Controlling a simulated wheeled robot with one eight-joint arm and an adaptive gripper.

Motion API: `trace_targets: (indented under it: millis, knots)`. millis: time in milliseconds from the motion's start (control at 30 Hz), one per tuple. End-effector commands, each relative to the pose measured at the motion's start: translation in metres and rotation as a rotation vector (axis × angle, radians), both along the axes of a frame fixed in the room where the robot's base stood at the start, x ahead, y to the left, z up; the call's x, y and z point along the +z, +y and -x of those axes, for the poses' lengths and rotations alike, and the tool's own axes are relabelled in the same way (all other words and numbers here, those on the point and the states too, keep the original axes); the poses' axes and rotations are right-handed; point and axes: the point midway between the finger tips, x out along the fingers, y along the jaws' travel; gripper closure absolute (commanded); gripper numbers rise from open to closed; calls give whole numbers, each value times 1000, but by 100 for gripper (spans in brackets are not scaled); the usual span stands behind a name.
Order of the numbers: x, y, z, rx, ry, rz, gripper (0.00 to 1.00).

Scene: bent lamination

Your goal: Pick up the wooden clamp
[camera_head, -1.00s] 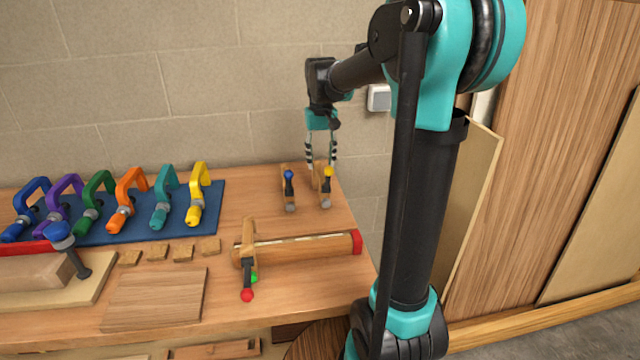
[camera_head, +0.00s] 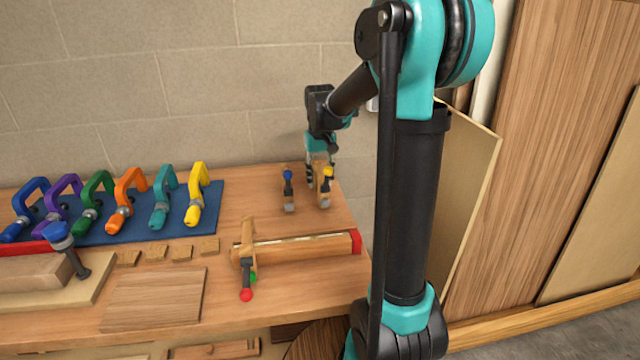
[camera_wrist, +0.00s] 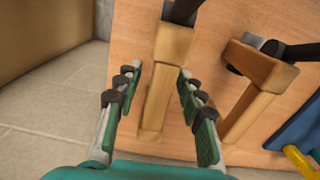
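Two wooden clamps stand at the back right of the bench, one with a blue knob (camera_head: 289,190) and one with a yellow knob (camera_head: 326,186). My gripper (camera_wrist: 158,78) is open, with its fingers on either side of the yellow-knobbed clamp's wooden bar (camera_wrist: 157,92). Gaps show between the bar and both fingers. The blue-knobbed clamp (camera_wrist: 255,85) is to the right in the wrist view, outside the fingers. In the head view, my gripper (camera_head: 319,172) partly overlaps the yellow-knobbed clamp.
A third wooden clamp (camera_head: 248,245) sits across a long rounded wooden piece (camera_head: 300,247) at the front. Several coloured clamps lie on a blue mat (camera_head: 215,215) at left. The wall (camera_head: 250,80) is close behind. The bench's right edge is near the gripper.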

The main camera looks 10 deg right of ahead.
Motion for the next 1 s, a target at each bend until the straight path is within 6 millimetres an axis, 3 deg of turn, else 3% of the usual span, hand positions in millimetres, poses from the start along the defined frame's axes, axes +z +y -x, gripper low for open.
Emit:
trace_targets:
  millis: [33, 267, 733, 867, 1000]
  knots:
    - [0, 0, 0, 0, 0, 0, 71]
    - [0, 0, 0, 0, 0, 0, 99]
    - [7, 0, 0, 0, 0, 0, 100]
    - [20, 0, 0, 0, 0, 0, 100]
    - [48, 0, 0, 0, 0, 0, 100]
